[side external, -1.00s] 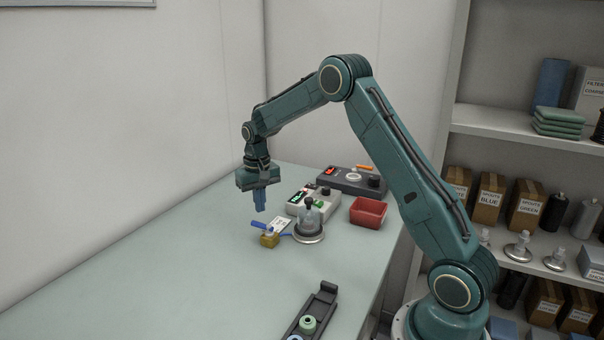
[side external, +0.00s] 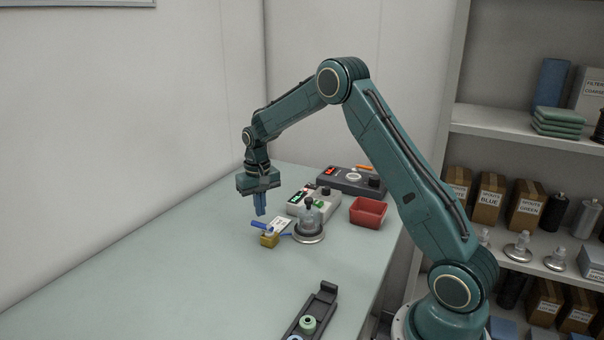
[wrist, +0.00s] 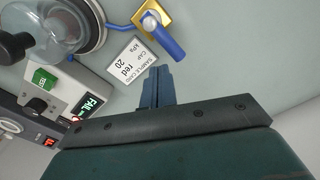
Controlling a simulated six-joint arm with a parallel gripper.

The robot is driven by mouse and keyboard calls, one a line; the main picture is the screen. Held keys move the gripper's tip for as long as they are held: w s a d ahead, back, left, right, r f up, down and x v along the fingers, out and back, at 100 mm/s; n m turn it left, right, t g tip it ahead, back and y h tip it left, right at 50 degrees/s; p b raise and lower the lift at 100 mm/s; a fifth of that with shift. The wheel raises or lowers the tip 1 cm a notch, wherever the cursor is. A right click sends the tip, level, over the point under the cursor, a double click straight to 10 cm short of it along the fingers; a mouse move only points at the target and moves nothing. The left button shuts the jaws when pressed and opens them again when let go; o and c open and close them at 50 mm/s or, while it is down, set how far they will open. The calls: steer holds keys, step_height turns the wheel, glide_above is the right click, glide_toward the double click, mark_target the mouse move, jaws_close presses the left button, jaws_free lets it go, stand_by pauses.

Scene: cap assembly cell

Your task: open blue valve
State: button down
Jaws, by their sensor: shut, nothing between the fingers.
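The valve has a yellow body (side external: 269,241) on the bench and a blue lever handle (side external: 259,226). My gripper (side external: 261,213) is shut and empty, pointing down just above and behind the handle in the side view, apart from it. In the wrist view the blue handle (wrist: 167,44) slants from the yellow body (wrist: 152,14) toward the lower right. The blue fingertips (wrist: 157,72) show below the handle there, with a gap between them.
A glass dome on a round base (side external: 309,222) stands right of the valve, joined by a blue tube. A sample card (wrist: 131,61) lies beside it. The left bench is clear.

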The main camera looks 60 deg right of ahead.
mark_target(252, 221)
steer(key=shift+f, duration=1)
steer(key=shift+f, duration=0.35)
steer(key=shift+f, duration=0.3)
steer(key=shift+w+a, duration=0.2)
steer(key=shift+a, duration=0.3)
steer(key=shift+w+a, duration=0.15)
steer(key=shift+a, duration=0.35)
stand_by(0.4)
steer(key=shift+a, duration=1.05)
stand_by(0.7)
